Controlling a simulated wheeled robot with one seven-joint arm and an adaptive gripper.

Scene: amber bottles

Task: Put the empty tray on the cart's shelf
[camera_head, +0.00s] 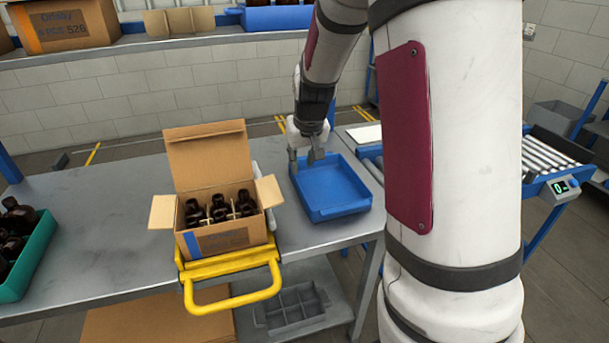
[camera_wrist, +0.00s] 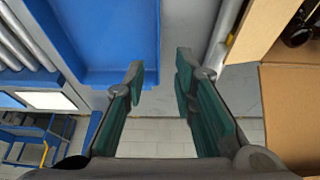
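The empty blue tray (camera_head: 335,187) lies flat on the grey metal table, right of the open carton. It also shows in the wrist view (camera_wrist: 108,42), upper left. My gripper (camera_head: 304,160) is at the tray's far left corner, pointing down. In the wrist view my gripper (camera_wrist: 160,78) is open, with a clear gap and nothing held. One finger appears on the tray's side, the other beyond its side wall; I cannot tell whether either touches. A blue cart with shelves and a yellow handle (camera_wrist: 30,142) shows at the wrist view's lower left; my arm may hide it in the head view.
An open carton (camera_head: 222,222) of brown bottles sits on a yellow-handled holder (camera_head: 232,288) beside the tray. A green bin (camera_head: 35,255) of bottles stands far left. A roller conveyor (camera_head: 550,160) is at right. A grey divided crate (camera_head: 290,308) lies below the table.

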